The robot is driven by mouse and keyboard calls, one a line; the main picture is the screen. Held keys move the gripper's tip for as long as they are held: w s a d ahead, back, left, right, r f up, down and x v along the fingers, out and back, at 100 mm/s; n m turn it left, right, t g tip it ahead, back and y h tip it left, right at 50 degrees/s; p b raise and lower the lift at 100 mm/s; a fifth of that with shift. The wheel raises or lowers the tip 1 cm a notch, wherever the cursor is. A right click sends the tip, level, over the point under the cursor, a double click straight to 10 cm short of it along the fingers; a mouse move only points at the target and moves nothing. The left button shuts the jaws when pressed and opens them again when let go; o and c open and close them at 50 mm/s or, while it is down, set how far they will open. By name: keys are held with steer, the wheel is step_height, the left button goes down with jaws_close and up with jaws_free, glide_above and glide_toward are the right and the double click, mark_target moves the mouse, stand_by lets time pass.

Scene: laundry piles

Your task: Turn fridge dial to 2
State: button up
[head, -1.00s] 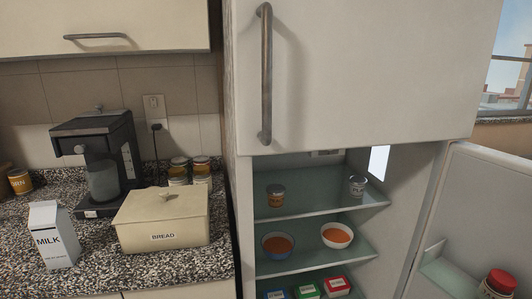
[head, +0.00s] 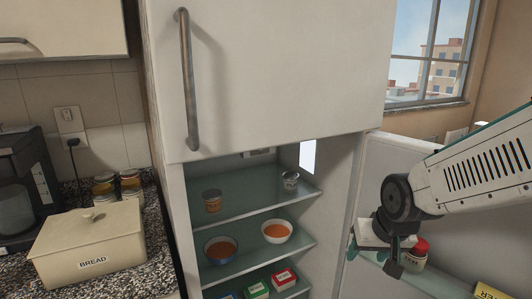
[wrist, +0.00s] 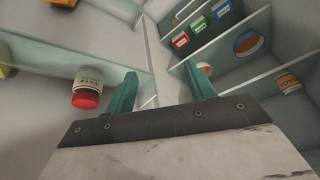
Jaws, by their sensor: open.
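The fridge (head: 260,85) stands with its lower compartment open. A small pale panel (head: 259,153) shows at the top back of that compartment, under the freezer door's lower edge. It may hold the dial, but no knob or number can be made out. My gripper (wrist: 159,77) is open and empty, its two teal fingers apart in the wrist view. In the head view my arm comes in from the right, with the gripper in front of the open fridge door (head: 376,160), to the right of and below the panel. The wrist view shows no dial.
A red-capped jar (head: 414,256) stands in the door rack beside my gripper. The bread box (head: 88,240) sits on the counter at left.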

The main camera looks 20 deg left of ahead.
steer(key=w+a+f+t+y, duration=0.15)
steer(key=w+a, duration=0.25)
steer(key=a, duration=0.4)
steer(key=w+a+t+y, duration=0.3)
steer(key=w+a, duration=0.1)
steer(key=a, duration=0.3)
steer(key=w+a+f+t+y, duration=0.1)
steer(key=w+a+t+y, duration=0.1)
steer(key=w+a, duration=0.45)
steer(key=w+a+r+m+t+y, duration=0.1)
steer(key=w+a+r+t, duration=0.1)
steer(key=a+r, duration=0.2)
steer(key=w+a+r+t+y, duration=0.2)
steer(key=a+r, duration=0.1)
steer(key=r, duration=0.2)
steer(key=w+a+r+m+t+y, duration=0.1)
steer(key=w+a+r+t, duration=0.1)
steer(key=a+r, duration=0.2)
steer(key=shift+w+a+r+m+t+y, duration=0.1)
steer(key=shift+a+r+m+t+y, duration=0.1)
steer(key=shift+r, duration=0.2)
steer(key=shift+w+a+r+m+t+y, duration=0.1)
steer(key=shift+r+t+y, duration=0.05)
steer(key=shift+r, duration=0.2)
steer(key=shift+s, duration=0.1)
steer(key=c, duration=1)
